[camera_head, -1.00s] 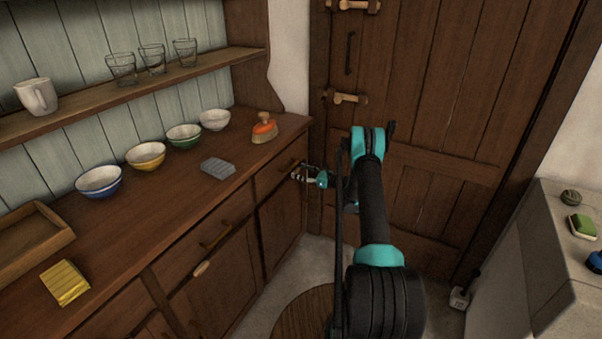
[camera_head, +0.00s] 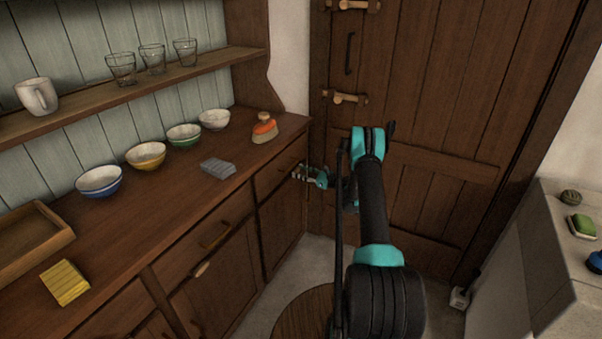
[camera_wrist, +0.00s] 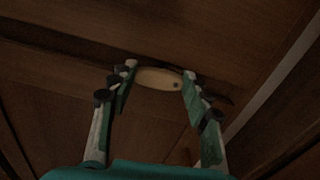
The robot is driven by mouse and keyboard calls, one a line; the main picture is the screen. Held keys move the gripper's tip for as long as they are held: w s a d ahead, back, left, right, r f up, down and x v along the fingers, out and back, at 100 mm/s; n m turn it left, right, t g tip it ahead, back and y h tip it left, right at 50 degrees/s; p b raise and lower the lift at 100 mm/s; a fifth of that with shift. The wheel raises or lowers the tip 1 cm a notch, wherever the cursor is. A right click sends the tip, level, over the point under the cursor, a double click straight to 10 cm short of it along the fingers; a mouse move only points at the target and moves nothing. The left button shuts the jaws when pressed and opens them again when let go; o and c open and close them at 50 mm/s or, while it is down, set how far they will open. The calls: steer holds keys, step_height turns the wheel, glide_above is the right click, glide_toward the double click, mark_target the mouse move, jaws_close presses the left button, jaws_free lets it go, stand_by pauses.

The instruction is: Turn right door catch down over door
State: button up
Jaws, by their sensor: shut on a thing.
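The right door catch (camera_wrist: 157,78) is a small pale wooden oval with a dark pivot dot near its right end. In the wrist view it lies crosswise between the fingertips of my gripper (camera_wrist: 158,84), its long side spanning them. My gripper is shut on it. In the head view my gripper (camera_head: 304,174) is at the right end of the dresser front, near the top of the right door (camera_head: 281,226); the catch is hard to make out there. The other catch (camera_head: 202,269) sits tilted at the top of a door further left.
Drawers with bar handles (camera_head: 215,236) lie above the doors. The countertop (camera_head: 150,210) holds bowls, a brush (camera_head: 264,131), a grey block (camera_head: 217,168) and a yellow sponge (camera_head: 65,282). A plank door (camera_head: 430,110) stands behind my arm. A round wooden top (camera_head: 305,315) is low in front.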

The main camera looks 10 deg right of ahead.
steer(key=n, duration=0.4)
steer(key=shift+f, duration=0.4)
steer(key=shift+w+d+f+n, duration=0.15)
steer(key=shift+w+f+n, duration=0.1)
steer(key=shift+n, duration=1.9)
steer(key=shift+w+d+f+n, duration=0.15)
steer(key=shift+f+n, duration=0.1)
steer(key=shift+n, duration=1.85)
steer(key=shift+w+d+f+n, duration=0.15)
steer(key=shift+f+n, duration=0.1)
steer(key=shift+n, duration=1.9)
steer(key=o, duration=1.2)
steer(key=shift+c, duration=0.2)
steer(key=v, duration=1.2)
